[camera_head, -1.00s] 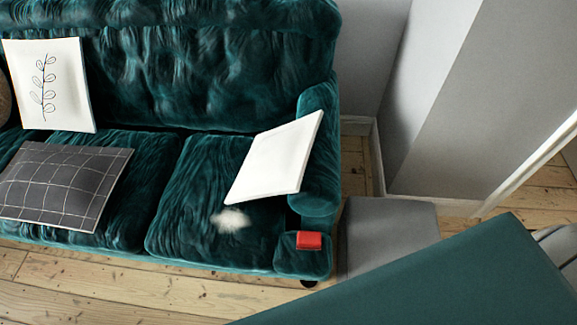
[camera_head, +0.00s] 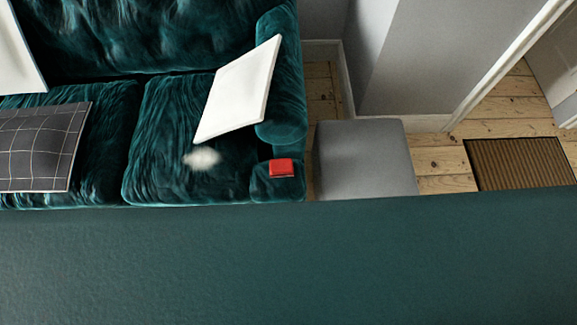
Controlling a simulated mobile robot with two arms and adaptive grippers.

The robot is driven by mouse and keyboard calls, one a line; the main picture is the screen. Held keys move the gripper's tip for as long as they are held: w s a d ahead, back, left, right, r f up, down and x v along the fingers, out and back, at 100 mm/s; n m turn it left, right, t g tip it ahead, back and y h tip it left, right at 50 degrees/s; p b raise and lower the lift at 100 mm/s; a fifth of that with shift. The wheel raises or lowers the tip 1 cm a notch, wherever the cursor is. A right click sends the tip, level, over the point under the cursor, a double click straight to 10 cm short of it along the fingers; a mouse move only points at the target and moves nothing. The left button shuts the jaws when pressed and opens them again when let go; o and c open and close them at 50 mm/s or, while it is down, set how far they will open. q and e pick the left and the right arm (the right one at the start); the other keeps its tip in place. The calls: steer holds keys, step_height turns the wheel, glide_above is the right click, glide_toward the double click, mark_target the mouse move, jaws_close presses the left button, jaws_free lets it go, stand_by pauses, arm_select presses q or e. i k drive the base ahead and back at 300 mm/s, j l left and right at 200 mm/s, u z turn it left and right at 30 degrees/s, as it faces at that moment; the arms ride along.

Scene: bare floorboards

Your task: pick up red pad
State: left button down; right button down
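The red pad (camera_head: 281,168) is a small red block-like thing. It lies on the front right corner of the dark green velvet sofa (camera_head: 190,35), at the front of the armrest. Its top and front side show, and nothing covers it. Neither of my grippers is in the head view.
A wide dark teal surface (camera_head: 290,265) fills the bottom of the view, in front of the sofa. A grey pouf (camera_head: 364,160) stands right of the sofa. White (camera_head: 240,90) and dark checked (camera_head: 40,148) cushions lie on the sofa. A brown mat (camera_head: 522,162) lies by the doorway.

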mark_target(283, 167)
steer(key=k+l, duration=0.4)
steer(key=k, duration=0.15)
steer(key=k+l, duration=0.45)
steer(key=k, duration=0.1)
